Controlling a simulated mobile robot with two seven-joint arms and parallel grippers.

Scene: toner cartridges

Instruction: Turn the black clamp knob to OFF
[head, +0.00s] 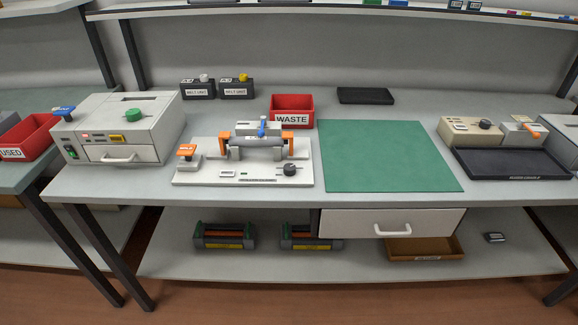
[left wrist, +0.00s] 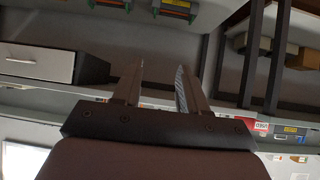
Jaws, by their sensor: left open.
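A black knob (head: 290,169) sits on the front right of the white base plate (head: 215,175) of a fixture on the bench. Its pointer direction is too small to read. The fixture holds a grey cylinder part with orange end clamps and a blue lever (head: 262,130). A second black knob (head: 485,124) is on a beige device at the right. My left gripper (left wrist: 161,68) shows only in its wrist view, open and empty, away from the knob. My right gripper is in neither view.
A green mat (head: 385,156) lies right of the fixture. A red WASTE bin (head: 292,108) stands behind it, and a grey machine (head: 118,128) at the left. A black tray (head: 512,164) is at the right. A drawer (head: 390,223) and lower shelf are below the bench.

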